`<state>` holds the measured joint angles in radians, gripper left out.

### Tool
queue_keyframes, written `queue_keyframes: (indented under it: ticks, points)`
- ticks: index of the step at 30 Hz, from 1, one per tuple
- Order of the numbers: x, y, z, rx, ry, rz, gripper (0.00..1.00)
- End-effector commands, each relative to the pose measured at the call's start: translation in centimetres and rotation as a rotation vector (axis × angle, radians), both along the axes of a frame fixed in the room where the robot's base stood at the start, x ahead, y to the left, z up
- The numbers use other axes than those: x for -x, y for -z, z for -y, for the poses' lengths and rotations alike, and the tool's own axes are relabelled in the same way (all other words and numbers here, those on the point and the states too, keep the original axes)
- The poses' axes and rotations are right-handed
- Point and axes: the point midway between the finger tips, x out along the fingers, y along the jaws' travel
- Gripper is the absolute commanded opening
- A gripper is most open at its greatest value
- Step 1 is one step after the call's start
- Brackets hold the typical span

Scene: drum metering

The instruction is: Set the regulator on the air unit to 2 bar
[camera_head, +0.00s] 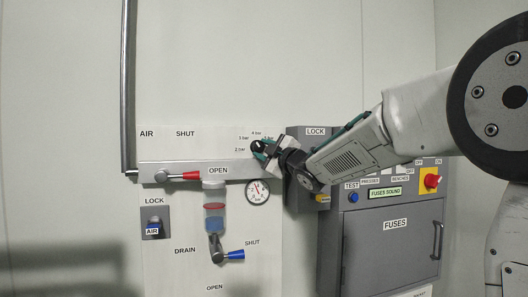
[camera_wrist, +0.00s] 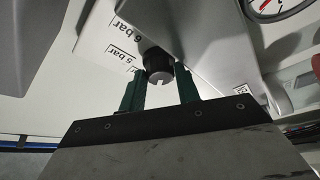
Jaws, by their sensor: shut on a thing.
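The labels 5 bar and 6 bar show beside the knob in the wrist view. In the head view my gripper (camera_head: 262,150) covers much of the knob (camera_head: 257,146), with 2 bar, 3 bar and 4 bar around it. I cannot tell which label the knob's mark faces. The round pressure gauge (camera_head: 257,190) is below; its reading is too small to tell.
A red-handled lever (camera_head: 185,176) lies across the pipe at left. A bowl with blue liquid (camera_head: 214,218) and a blue drain lever (camera_head: 229,255) hang below. The grey fuse box (camera_head: 392,232) stands close at right, under my arm. The wall above is clear.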

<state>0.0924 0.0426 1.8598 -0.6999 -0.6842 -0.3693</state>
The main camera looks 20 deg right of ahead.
Motion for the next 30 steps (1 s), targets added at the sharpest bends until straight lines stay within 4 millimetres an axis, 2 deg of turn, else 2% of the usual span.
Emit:
queue_keyframes:
  ticks: [30]
  points:
    - [0.03, -1.03, -0.04, 0.936, -0.003, 0.002, 0.09]
